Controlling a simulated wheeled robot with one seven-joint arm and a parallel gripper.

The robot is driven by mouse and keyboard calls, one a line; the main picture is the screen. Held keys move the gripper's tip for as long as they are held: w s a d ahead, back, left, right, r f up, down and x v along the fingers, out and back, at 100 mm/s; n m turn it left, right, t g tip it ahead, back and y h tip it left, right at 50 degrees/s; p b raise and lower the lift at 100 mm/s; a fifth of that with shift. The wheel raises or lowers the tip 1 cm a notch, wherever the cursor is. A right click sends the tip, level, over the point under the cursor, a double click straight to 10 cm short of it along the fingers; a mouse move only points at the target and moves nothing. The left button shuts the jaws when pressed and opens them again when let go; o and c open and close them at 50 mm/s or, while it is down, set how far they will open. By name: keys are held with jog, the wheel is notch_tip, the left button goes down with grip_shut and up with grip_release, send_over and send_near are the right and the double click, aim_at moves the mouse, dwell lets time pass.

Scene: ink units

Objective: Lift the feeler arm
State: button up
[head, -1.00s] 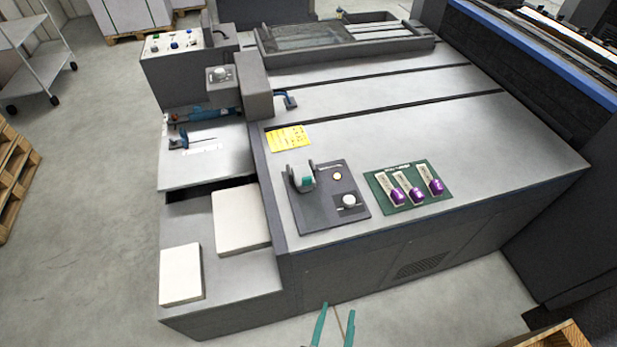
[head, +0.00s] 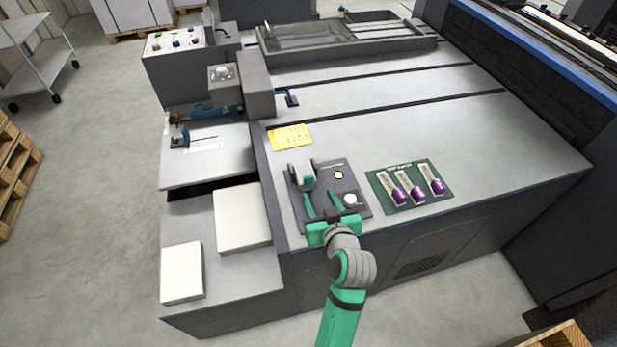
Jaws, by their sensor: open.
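My gripper (head: 321,204) is open and empty over the front part of a dark control panel (head: 345,178), its two teal fingers apart and pointing away from me. On this panel a grey lever (head: 300,177) stands just beyond the left finger, with a round light button and a white knob beside it. Further back left, a blue part with a thin rod (head: 180,137) sits on the side shelf, and a small blue lever (head: 287,98) sticks out beside a grey block. No label readable here tells which part is the feeler arm.
A green panel (head: 418,203) with three purple-ended levers lies right of my gripper. A yellow note (head: 289,137) lies behind the dark panel. White paper stacks (head: 242,218) rest on the lower left ledge. The worktop (head: 430,130) behind the panels is mostly clear.

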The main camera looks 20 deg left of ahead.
aim_at(309, 179)
jog(key=x, duration=0.7)
jog(key=r+x, duration=0.1)
jog(key=x, duration=0.3)
jog(key=shift+w+a, duration=0.1)
jog(key=shift+a, duration=0.25)
grip_shut()
